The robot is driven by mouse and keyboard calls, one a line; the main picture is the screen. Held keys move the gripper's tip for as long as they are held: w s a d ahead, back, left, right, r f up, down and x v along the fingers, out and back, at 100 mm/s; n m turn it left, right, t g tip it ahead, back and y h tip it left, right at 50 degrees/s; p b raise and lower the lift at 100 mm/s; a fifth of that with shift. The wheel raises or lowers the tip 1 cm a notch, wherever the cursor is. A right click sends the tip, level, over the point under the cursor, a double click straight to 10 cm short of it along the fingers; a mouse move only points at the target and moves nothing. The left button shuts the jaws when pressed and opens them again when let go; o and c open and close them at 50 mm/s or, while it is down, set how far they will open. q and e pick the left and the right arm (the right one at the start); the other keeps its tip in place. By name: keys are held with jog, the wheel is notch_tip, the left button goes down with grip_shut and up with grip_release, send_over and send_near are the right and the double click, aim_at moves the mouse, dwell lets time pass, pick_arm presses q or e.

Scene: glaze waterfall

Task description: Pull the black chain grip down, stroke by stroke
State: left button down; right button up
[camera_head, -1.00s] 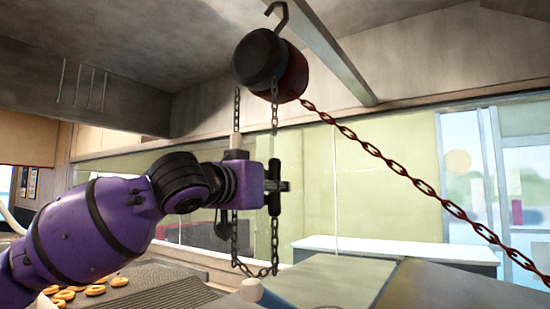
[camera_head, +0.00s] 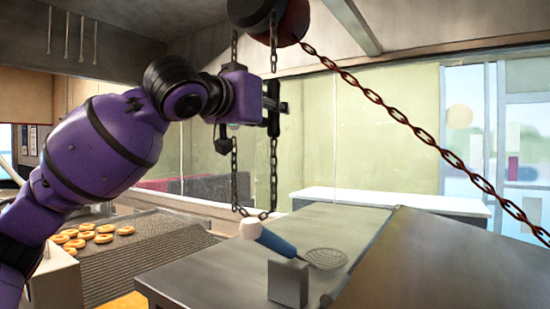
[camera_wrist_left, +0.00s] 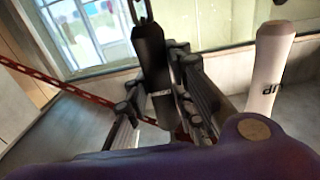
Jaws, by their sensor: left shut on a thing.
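The black chain grip (camera_head: 273,108) is an upright dark bar on the right-hand strand of a dark hanging chain (camera_head: 273,180). It hangs a short way under the hoist (camera_head: 290,22), a round black and dark red body partly cut off by the top of the head view. My left gripper (camera_head: 276,107) reaches in from the left and is shut on the black grip. In the left wrist view the grip (camera_wrist_left: 150,65) stands between the fingers, with a chain link at its top. My right gripper is not in view.
A red chain (camera_head: 405,125) slants from the hoist down to the right. Below the chain loop, a blue-handled skimmer (camera_head: 275,242) lies on the grey counter (camera_head: 225,275) beside a small metal block (camera_head: 288,284). Several doughnuts (camera_head: 80,238) lie at the left.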

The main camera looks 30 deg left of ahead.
pick_arm(q)
notch_tip(320, 180, down, 10)
jog(key=f, duration=0.1)
notch_tip(320, 180, up, 13)
dwell(0.9)
jog(key=c, duration=1.4)
grip_release()
jog(key=shift+s, duration=0.15)
jog(key=shift+o, duration=0.2)
